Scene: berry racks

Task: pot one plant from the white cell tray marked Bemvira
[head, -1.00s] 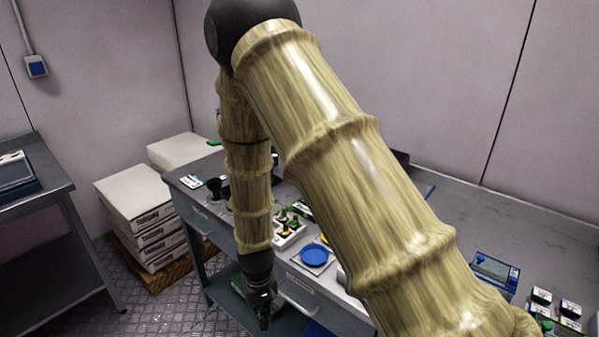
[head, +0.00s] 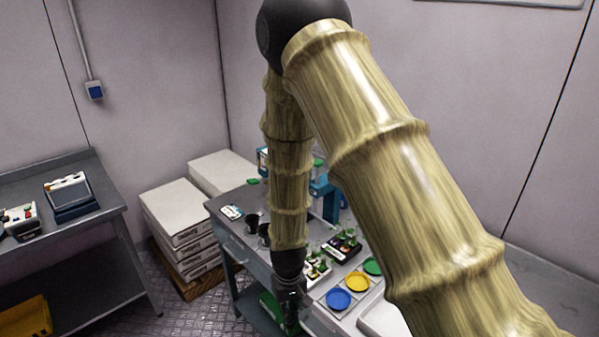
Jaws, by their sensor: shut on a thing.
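A white cell tray (head: 321,272) with small green plants stands on the bench, partly hidden behind my arm; no lettering on it is readable. A dark cell tray (head: 347,256) with plants stands just behind it. Black pots (head: 252,223) stand to the left, partly behind my forearm. My gripper (head: 291,326) points down at the bench's front edge, left of the blue saucer. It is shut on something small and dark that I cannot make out.
A teal device (head: 323,187) stands behind.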

